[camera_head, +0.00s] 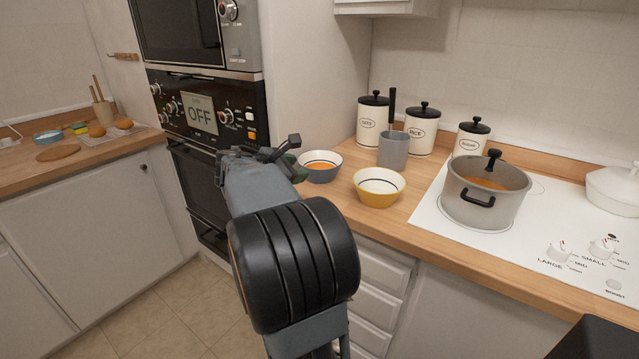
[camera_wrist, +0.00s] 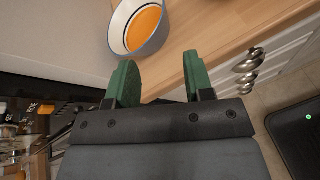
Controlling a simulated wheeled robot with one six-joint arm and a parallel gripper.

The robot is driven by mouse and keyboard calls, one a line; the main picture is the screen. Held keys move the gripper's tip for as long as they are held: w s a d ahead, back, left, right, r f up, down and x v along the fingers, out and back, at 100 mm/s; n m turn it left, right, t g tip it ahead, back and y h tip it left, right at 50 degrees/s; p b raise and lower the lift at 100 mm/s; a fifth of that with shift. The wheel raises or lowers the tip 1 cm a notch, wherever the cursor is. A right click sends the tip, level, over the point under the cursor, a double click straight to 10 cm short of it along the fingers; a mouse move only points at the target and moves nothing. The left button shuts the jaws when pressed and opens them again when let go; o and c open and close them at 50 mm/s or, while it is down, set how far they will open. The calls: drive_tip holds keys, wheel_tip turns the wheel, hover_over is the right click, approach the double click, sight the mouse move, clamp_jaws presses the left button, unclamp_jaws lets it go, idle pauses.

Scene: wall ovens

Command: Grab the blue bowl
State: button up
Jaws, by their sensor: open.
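A blue bowl (camera_head: 322,177) with orange contents stands on the wooden counter right of the oven column. It also shows in the wrist view (camera_wrist: 154,44), at the top and a little left of centre. My gripper (camera_wrist: 160,80) is open and empty, its two green fingers apart. In the head view my gripper (camera_head: 284,148) is just left of this bowl, near the counter's front edge. In the wrist view the bowl lies beyond the fingertips, not between them. A second, light-blue bowl (camera_head: 48,137) sits on the far left counter.
A yellow bowl (camera_head: 379,190) stands close right of the blue bowl. A grey cup (camera_head: 393,152) and several white canisters (camera_head: 421,135) stand behind. A pot (camera_head: 485,205) is on the hob. The oven column (camera_head: 205,110) rises at the left.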

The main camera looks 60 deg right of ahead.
sight(327, 170)
drive_tip(key=b+x, duration=0.1)
drive_tip(key=x, duration=1.3)
drive_tip(key=shift+d+r, duration=0.1)
drive_tip(key=shift+r, duration=0.1)
clamp_jaws()
